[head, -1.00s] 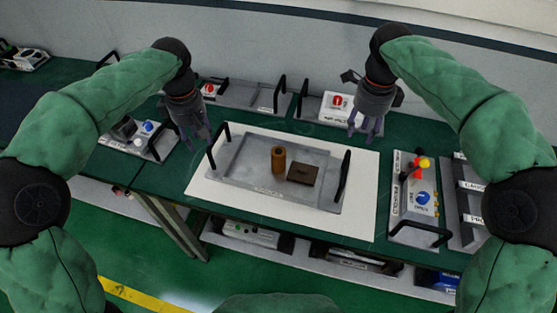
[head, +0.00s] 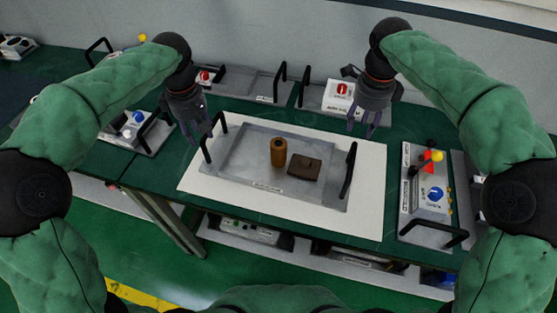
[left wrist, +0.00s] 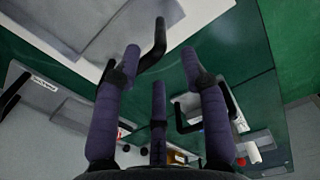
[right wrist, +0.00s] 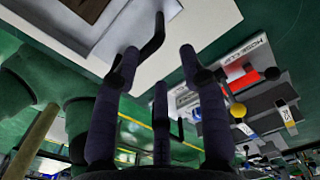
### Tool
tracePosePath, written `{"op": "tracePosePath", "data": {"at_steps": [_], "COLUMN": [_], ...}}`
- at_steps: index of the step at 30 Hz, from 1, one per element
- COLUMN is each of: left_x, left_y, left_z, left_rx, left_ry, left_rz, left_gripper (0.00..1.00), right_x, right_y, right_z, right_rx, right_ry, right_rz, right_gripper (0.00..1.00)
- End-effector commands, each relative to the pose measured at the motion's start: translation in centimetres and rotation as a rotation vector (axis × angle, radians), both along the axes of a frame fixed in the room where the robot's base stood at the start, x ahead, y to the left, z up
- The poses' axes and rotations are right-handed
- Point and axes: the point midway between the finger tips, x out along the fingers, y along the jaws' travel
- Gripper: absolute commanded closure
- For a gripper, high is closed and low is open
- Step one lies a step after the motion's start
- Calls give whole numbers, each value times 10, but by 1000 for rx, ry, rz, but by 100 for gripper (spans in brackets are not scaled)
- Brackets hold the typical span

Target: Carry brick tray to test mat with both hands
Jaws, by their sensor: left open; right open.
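The grey brick tray (head: 235,168) lies flat on the white test mat (head: 365,215) in the head view. It holds an upright brown cylinder (head: 278,151) and a flat dark brown brick (head: 304,166). A black handle stands at its left end (head: 209,142) and another at its right end (head: 348,171). My left gripper (head: 193,138) is open and empty, just behind and left of the left handle, apart from it. My right gripper (head: 364,127) is open and empty, behind the right handle. The left wrist view shows a handle (left wrist: 158,45) near the open fingers; the right wrist view shows one too (right wrist: 156,45).
A panel with a blue knob and a yellow-tipped lever (head: 428,195) stands right of the mat. Units with red knobs (head: 338,92) stand at the back by the wall. Another handled unit (head: 138,130) is at left. Green table shows around the mat.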

Motion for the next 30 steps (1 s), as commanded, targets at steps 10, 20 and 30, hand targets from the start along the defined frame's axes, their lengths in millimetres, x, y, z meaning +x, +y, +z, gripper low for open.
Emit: {"op": "tracePosePath", "data": {"at_steps": [10, 20, 30], "left_x": [-1, 0, 0], "left_y": [0, 0, 0], "left_z": [-55, -94, -101], "left_rx": [1, 0, 0], "left_ry": [4, 1, 1], "left_rz": [1, 0, 0], "left_gripper": [57, 57, 57], "right_x": [-1, 0, 0], "right_y": [0, 0, 0], "right_z": [-55, -94, -101], "right_rx": [0, 0, 0], "right_ry": [4, 1, -1], "right_rz": [-1, 0, 0], "right_gripper": [57, 57, 57]}}
